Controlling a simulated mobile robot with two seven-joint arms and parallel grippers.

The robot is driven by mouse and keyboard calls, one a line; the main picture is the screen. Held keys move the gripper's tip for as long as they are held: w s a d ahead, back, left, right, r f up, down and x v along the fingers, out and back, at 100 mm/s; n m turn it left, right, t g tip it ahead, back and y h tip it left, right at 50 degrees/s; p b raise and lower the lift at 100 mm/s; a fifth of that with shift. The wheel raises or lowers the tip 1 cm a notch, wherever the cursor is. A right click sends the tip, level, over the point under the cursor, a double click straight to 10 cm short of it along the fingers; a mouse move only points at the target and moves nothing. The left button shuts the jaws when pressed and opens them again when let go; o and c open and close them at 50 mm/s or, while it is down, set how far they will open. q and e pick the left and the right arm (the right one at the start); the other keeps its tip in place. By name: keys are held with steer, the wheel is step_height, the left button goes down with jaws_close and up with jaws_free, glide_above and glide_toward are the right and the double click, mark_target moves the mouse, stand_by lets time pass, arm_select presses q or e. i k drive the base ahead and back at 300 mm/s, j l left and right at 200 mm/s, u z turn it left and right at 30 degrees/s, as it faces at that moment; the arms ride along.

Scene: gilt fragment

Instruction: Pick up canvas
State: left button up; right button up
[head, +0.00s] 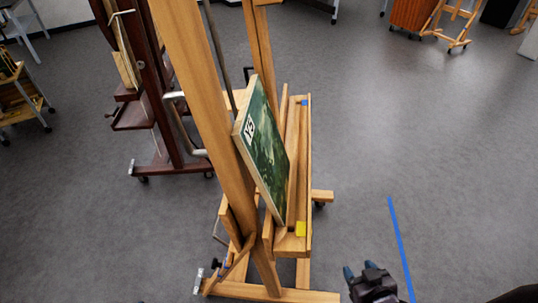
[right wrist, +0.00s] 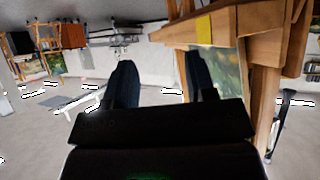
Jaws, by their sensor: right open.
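The canvas (head: 264,148) is a small green painted panel with a white label near its upper left corner. It stands tilted on the ledge of a light wooden easel (head: 183,75) in the head view. In the right wrist view, a green painted surface (right wrist: 229,68) shows behind the right finger, partly hidden by it and by the wood. My right gripper (head: 364,270) is at the bottom of the head view, in front of and below the easel ledge, apart from the canvas. Its two fingers (right wrist: 160,85) are spread and empty. My left gripper is not in view.
The easel ledge carries a yellow mark (head: 300,229) and a blue mark (head: 304,102). A dark red easel (head: 160,110) stands behind at the left. A blue line (head: 400,245) runs on the grey floor.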

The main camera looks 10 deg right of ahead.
mark_target(257, 136)
steer(key=i+j+z, duration=0.2)
steer(key=j+z, duration=0.2)
steer(key=j, duration=0.4)
steer(key=j+z, duration=0.35)
steer(key=j, duration=0.45)
steer(key=j+z, duration=0.4)
steer(key=j, duration=0.45)
